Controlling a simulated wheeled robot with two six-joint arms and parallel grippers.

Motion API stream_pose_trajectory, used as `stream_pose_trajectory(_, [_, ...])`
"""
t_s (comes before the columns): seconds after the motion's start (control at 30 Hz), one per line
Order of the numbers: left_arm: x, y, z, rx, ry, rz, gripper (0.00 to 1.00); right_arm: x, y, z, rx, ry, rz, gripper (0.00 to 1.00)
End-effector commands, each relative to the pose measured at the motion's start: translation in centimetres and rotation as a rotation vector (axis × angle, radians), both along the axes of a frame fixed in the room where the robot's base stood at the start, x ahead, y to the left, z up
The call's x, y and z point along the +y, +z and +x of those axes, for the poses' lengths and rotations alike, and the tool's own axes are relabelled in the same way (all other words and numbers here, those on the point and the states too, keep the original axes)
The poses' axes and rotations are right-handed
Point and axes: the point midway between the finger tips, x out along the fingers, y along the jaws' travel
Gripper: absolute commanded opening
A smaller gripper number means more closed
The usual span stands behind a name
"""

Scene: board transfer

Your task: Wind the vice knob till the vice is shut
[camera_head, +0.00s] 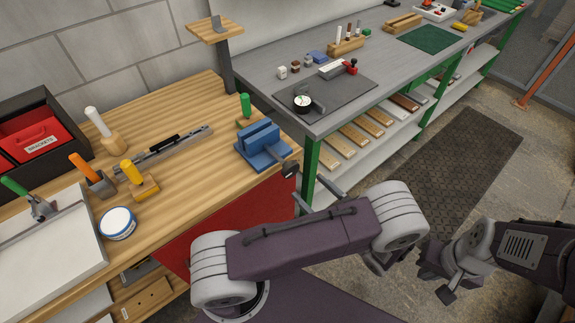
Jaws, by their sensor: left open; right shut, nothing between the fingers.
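The blue vice (262,146) sits at the right front edge of the wooden bench. Its two upright blue jaws show, with what looks like a narrow gap between them. The dark vice knob (290,170) sticks out from its right front side, at the bench edge. My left gripper (316,193) is open, its fingers just right of and below the knob, apart from it. The rest of that gripper is hidden behind my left arm. My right gripper (446,284) is shut and empty above the floor at lower right, far from the vice.
A green-handled tool (245,106) stands close behind the vice. The wooden bench (190,110) also holds a long metal rule, several handled tools and a round tin (118,222). A grey bench (270,66) with a green leg stands behind. Floor is clear at right.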

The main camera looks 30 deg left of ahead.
Motion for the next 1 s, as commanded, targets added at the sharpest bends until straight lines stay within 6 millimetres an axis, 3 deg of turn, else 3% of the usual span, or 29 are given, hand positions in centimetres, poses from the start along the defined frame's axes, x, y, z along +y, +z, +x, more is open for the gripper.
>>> stream_pose_trajectory(0.17, [0.9, 0.2, 0.3, 0.0, 0.005, 0.0, 0.74, 0.0, 0.3, 0.0, 0.0, 0.0, 0.0, 0.0])
stream_pose_trajectory(0.53, [7.5, 0.2, 3.0, 0.0, 0.008, -0.004, 0.74, 0.0, 1.6, 0.0, -0.001, 0.0, 0.0, 0.0])
stream_pose_trajectory(0.9, [8.5, 0.1, 3.4, -0.001, 0.005, -0.004, 0.74, 0.0, 1.6, 0.0, 0.0, 0.0, 0.0, 0.0])
stream_pose_trajectory(1.0, [8.5, 0.1, 3.4, -0.001, 0.005, -0.004, 0.49, 0.0, 1.6, 0.0, 0.0, 0.0, 0.0, 0.0])
